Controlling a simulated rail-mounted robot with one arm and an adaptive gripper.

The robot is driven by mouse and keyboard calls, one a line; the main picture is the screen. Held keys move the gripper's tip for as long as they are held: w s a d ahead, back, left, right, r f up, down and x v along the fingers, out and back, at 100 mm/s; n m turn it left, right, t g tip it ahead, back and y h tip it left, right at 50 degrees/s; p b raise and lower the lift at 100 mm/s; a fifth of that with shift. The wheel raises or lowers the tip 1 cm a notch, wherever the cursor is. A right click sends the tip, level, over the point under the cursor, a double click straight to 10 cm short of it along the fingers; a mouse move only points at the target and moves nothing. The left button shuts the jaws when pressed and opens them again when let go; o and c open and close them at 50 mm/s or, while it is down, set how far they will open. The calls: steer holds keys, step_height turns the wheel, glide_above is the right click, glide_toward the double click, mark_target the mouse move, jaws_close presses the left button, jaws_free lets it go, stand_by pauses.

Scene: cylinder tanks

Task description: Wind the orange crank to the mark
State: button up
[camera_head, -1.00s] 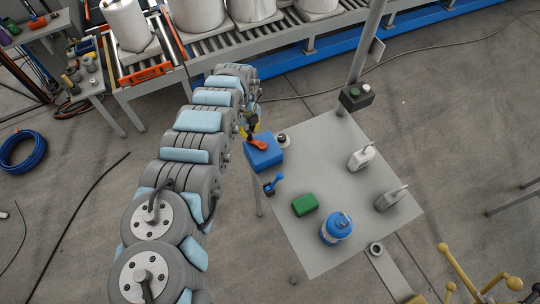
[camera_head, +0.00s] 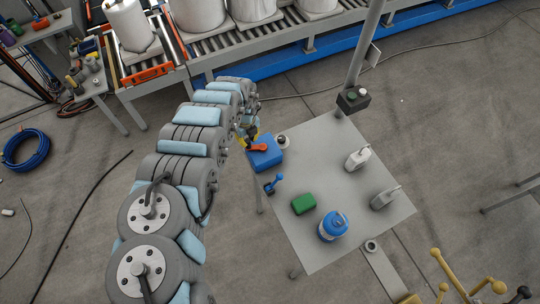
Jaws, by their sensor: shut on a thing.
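The orange crank (camera_head: 258,147) sits on top of a blue box (camera_head: 269,158) at the far left corner of the grey table. My gripper (camera_head: 251,138) is at the crank, shut on it, at the crank's left end. My arm reaches in from the lower left and partly covers the gripper. The mark is too small to make out in this view.
On the grey table (camera_head: 335,180) stand a blue-handled lever (camera_head: 274,183), a green block (camera_head: 303,204), a blue canister (camera_head: 333,226) and two pale bottles (camera_head: 358,159). A post with a button box (camera_head: 353,98) rises at the back. A roller conveyor runs behind.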

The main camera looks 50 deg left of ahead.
steer(key=shift+s+d+r+p, duration=0.2)
steer(key=shift+s+d+p, duration=0.1)
steer(key=shift+d, duration=0.2)
steer(key=shift+d+f, duration=0.15)
steer(key=shift+f, duration=0.1)
steer(key=shift+s+d+r+p, duration=0.15)
steer(key=shift+d+p, duration=0.25)
steer(key=shift+p, duration=0.05)
steer(key=shift+s+d+r+p, duration=0.1)
steer(key=shift+d+p, duration=0.25)
steer(key=shift+p, duration=0.1)
steer(key=shift+d+f, duration=0.1)
steer(key=shift+f, duration=0.1)
steer(key=shift+s+d, duration=0.1)
steer(key=shift+d, duration=0.35)
steer(key=shift+c, duration=0.3)
steer(key=shift+d, duration=0.15)
jaws_close()
